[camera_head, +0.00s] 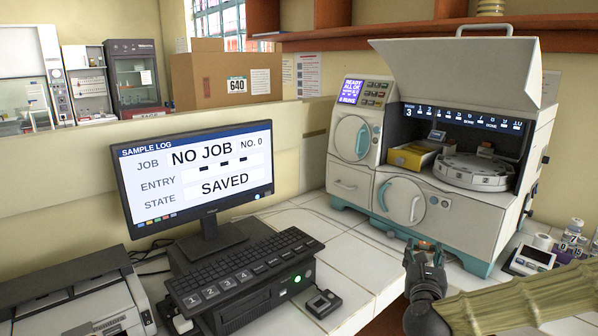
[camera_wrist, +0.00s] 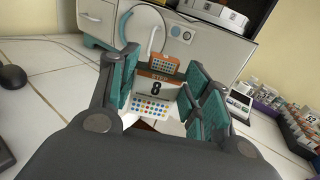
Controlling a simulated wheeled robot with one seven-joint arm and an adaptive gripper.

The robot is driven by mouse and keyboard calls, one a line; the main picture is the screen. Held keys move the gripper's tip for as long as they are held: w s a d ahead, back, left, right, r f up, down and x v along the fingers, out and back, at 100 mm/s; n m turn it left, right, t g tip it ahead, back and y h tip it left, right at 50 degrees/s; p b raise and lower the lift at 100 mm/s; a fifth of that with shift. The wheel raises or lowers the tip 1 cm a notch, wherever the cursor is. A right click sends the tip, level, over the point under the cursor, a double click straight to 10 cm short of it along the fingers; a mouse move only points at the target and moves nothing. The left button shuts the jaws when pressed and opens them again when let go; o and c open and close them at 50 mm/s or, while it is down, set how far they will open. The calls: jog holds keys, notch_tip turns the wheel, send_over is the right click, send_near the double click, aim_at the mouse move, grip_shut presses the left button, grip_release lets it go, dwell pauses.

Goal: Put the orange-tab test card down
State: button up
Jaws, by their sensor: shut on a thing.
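In the head view my gripper (camera_head: 425,258) is in front of the incubator's lower teal-trimmed door, above the front edge of the white bench (camera_head: 335,260). Only a bit of orange shows between the fingers there. I cannot tell if the card touches the bench.
The incubator (camera_head: 455,215) stands behind, lid raised, with a round carousel (camera_head: 472,171) and a yellow box (camera_head: 408,157) inside. A monitor (camera_head: 196,175) and keyboard (camera_head: 245,268) are left. A small scale (camera_head: 530,259) and bottles are right. Clear tiles lie left of my gripper.

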jog(key=s+a+f+n+y, duration=0.1)
jog(key=s+a+f+y, duration=0.1)
jog(key=a+f, duration=0.2)
jog(key=s+a+f+n+y, duration=0.1)
jog(key=a+f, duration=0.3)
jog(key=f, duration=0.6)
jog(key=s+a+f+n+t+y, duration=0.1)
jog(key=s+a+f+y, duration=0.1)
jog(key=f, duration=0.5)
jog(key=s+a, duration=0.1)
jog(key=a, duration=0.1)
jog(key=shift+s+a+f+n+y, duration=0.2)
jog(key=shift+a+f+n+y, duration=0.2)
jog(key=shift+s, duration=0.1)
